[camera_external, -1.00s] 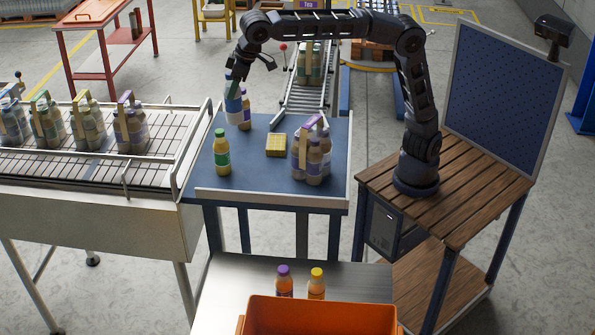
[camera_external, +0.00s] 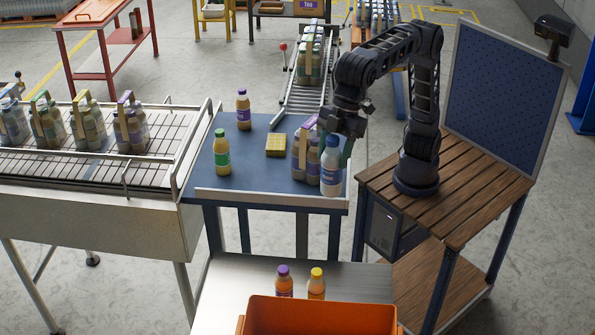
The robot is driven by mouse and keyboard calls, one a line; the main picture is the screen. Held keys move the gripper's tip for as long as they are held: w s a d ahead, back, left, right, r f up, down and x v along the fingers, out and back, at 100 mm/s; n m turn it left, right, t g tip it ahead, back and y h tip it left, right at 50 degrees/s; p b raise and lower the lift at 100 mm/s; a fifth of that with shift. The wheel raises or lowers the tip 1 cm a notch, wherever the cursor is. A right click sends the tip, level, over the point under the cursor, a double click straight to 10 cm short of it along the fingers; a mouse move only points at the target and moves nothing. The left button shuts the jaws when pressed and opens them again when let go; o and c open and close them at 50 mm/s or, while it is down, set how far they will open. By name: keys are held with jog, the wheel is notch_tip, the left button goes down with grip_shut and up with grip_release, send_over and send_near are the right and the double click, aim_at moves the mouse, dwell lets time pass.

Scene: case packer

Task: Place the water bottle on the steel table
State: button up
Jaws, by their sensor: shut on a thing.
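The water bottle (camera_external: 331,172) is white with a blue label and hangs upright from my gripper (camera_external: 333,139). My gripper is shut on its top. The bottle shows in front of the right front corner of the blue table, beside a bundled pack of bottles (camera_external: 305,160); whether it touches the pack cannot be told. The steel table (camera_external: 238,290) stands in the foreground, below and nearer than the bottle, with bare metal on its left and right.
On the steel table are a purple-capped bottle (camera_external: 284,281), a yellow-capped bottle (camera_external: 317,283) and an orange crate (camera_external: 318,318). The blue table (camera_external: 258,183) holds a green-capped bottle (camera_external: 222,153), a purple-capped bottle (camera_external: 243,109) and a yellow block (camera_external: 276,145). A raised rim (camera_external: 272,201) runs along its front.

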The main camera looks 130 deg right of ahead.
jog(key=s+a+n+y, duration=0.1)
jog(key=s+a+n, duration=0.5)
jog(key=a, duration=1)
notch_tip(320, 180, down, 41)
jog(key=s+m, duration=0.1)
jog(key=m, duration=0.1)
jog(key=shift+s+d+f, duration=0.15)
jog(key=shift+s+d, duration=0.05)
jog(key=shift+s, duration=0.05)
jog(key=shift+f, duration=0.1)
jog(key=o, duration=0.7)
jog(key=shift+f, duration=0.1)
jog(key=o, duration=0.5)
jog(key=shift+c, duration=0.2)
